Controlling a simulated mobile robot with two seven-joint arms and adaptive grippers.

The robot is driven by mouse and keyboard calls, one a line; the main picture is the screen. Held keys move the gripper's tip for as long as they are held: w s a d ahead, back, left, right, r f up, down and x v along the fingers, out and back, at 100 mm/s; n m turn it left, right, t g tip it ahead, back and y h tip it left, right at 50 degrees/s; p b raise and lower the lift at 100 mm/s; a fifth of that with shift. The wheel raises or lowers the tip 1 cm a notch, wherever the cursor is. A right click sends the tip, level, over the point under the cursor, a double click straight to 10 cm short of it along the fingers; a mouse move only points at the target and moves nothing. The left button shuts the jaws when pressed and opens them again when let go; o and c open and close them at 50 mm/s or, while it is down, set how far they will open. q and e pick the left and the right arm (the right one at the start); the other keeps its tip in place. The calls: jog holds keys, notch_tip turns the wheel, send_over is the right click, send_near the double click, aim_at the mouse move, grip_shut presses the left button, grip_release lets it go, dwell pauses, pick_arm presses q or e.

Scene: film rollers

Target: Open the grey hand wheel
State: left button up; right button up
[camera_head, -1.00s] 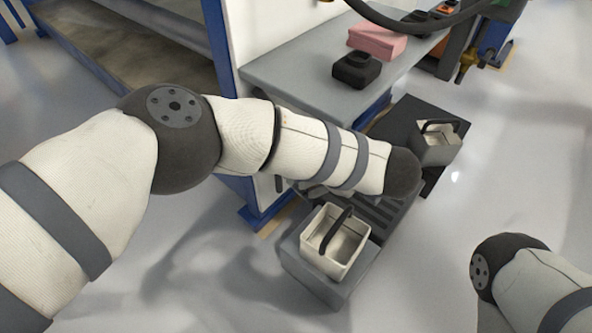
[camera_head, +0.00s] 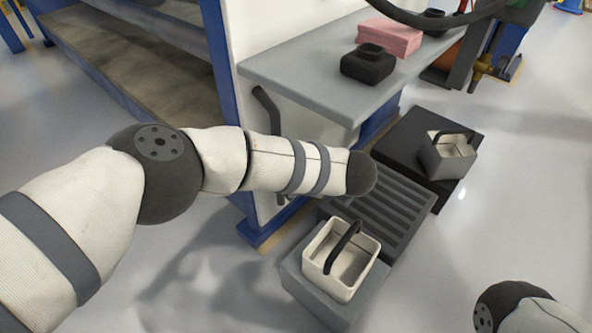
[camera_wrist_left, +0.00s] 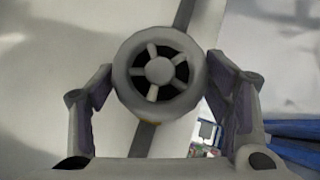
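The grey hand wheel (camera_wrist_left: 159,71) is round, with several spokes, a round hub and dark gaps. In the left wrist view it sits on a pale surface crossed by a dark strip. My left gripper (camera_wrist_left: 160,78) is open, with one finger on each side of the wheel. The fingers look apart from the rim; the depth between them and the wheel is hard to tell. In the head view my left arm hides its own gripper, and I cannot make out the wheel. My right gripper is out of view; only part of my right arm shows at lower right.
A grey shelf (camera_head: 300,80) holds a black block (camera_head: 368,66) and a pink block (camera_head: 389,37). A dark bent handle (camera_head: 266,108) is on the white panel below. Handled containers (camera_head: 340,285) (camera_head: 449,160) stand on low platforms. Open floor lies at right.

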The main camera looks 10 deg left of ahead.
pick_arm(q)
jog(key=c, duration=0.4)
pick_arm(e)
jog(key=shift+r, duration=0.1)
pick_arm(q)
jog(key=p, duration=0.1)
jog(key=t+h+p, duration=0.1)
jog(key=shift+s+r+n+t+p, duration=0.1)
jog(key=shift+r+n+t+p, duration=0.1)
jog(key=shift+n+t+p, duration=0.15)
jog(key=shift+f+n+t+h+p, duration=0.15)
jog(key=shift+n+t+h+p, duration=0.15)
jog(key=shift+n+t+p, duration=0.25)
jog(key=shift+s+a+f+n+t+h+p, duration=0.1)
jog(key=shift+f+n+t+h+p, duration=0.15)
jog(key=shift+t, duration=0.25)
jog(key=shift+s+n+t+h+p, duration=0.1)
jog(key=shift+n+t+p, duration=0.05)
jog(key=shift+n+t, duration=0.3)
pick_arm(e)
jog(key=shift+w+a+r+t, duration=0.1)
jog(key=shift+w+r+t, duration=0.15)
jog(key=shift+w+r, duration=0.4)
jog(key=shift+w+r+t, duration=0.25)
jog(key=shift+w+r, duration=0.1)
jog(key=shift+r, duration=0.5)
